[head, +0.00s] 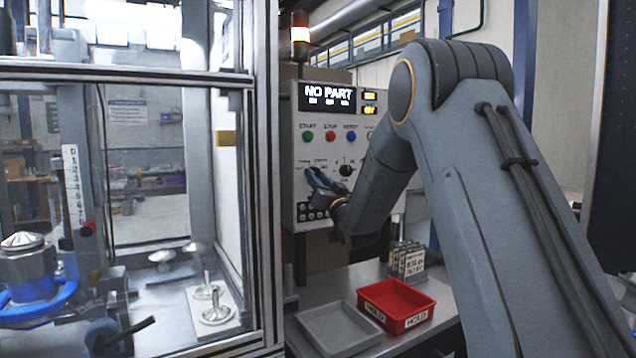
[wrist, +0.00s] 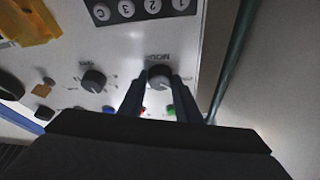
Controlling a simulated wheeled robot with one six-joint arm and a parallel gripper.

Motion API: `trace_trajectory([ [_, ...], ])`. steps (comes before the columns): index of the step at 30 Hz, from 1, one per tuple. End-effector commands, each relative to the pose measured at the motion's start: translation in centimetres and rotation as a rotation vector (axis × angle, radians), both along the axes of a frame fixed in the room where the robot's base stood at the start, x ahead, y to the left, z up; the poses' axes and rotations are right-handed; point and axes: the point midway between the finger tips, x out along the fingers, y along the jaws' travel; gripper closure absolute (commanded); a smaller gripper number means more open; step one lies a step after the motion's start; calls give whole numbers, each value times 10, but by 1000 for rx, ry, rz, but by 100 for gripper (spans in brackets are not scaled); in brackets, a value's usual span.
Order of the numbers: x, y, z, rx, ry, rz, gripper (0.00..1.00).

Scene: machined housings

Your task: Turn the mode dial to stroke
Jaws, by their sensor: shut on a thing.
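The mode dial (wrist: 159,76) is a dark round knob with a light edge on the pale control panel (head: 318,128). Its upside-down label, seemingly MODE, shows beside it in the wrist view. My gripper (wrist: 158,88) has its two dark fingers on either side of the dial and is shut on it. In the head view my gripper (head: 314,178) is at the lower left of the panel and covers the dial. The dial's pointer and position marks are too blurred or hidden to read. The panel display (head: 327,96) reads NO PART.
A second dark knob (wrist: 94,80) sits beside the mode dial, with a keypad (wrist: 140,10) near it. Green, red and blue buttons (head: 330,135) are above. A glazed enclosure (head: 265,180) stands close left. A red bin (head: 396,303) and grey tray (head: 340,327) are below.

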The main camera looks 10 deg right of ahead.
Motion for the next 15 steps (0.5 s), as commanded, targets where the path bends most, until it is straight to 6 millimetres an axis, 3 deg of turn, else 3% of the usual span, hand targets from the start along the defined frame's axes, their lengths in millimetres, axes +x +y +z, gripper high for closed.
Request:
trace_trajectory([
  [15,-2,5,2,468,152,0,92],
])
